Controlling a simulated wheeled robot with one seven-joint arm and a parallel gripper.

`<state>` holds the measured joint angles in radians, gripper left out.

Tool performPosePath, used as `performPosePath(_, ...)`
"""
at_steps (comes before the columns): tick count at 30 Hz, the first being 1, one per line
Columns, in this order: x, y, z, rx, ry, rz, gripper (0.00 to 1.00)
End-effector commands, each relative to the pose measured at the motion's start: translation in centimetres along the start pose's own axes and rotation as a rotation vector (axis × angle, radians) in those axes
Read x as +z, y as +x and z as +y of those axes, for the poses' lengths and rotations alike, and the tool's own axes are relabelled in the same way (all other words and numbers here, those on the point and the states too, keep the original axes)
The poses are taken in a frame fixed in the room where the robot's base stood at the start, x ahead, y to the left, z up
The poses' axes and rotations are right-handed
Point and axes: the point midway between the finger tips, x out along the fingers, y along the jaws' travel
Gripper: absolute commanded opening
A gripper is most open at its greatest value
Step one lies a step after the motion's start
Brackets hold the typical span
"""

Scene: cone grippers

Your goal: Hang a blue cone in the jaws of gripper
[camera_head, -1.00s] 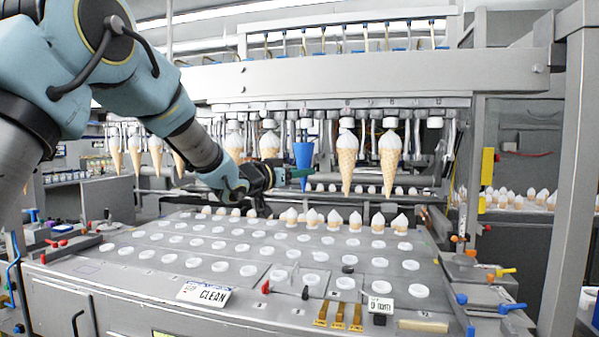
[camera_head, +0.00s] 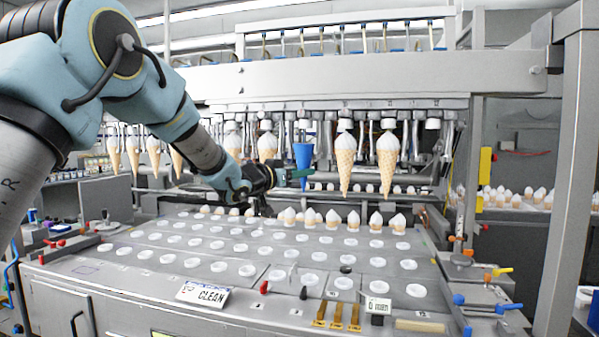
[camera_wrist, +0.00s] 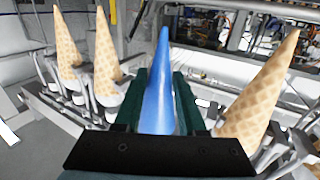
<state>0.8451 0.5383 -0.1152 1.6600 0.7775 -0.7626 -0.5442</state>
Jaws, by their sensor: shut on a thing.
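The blue cone (camera_head: 302,155) is upright, point down, below the row of hanging jaws (camera_head: 305,124) in the head view. My gripper (camera_head: 300,173) reaches it from the left and is shut on it. In the wrist view the blue cone (camera_wrist: 160,95) stands between my two dark green fingers (camera_wrist: 158,100). The cone's wide top lies close under the jaws; whether they touch it I cannot tell.
Waffle cones with white tops (camera_head: 345,160) hang right of the blue cone, and another (camera_head: 267,146) hangs to its left. In the wrist view a waffle cone (camera_wrist: 262,92) is close on the right.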

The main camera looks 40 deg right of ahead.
Motion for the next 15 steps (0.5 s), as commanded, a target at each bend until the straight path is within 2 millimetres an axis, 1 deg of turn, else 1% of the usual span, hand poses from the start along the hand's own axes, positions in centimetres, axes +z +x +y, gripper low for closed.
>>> performPosePath(15,-0.1,1.6,-0.8,-0.001,0.000,0.000,0.00)
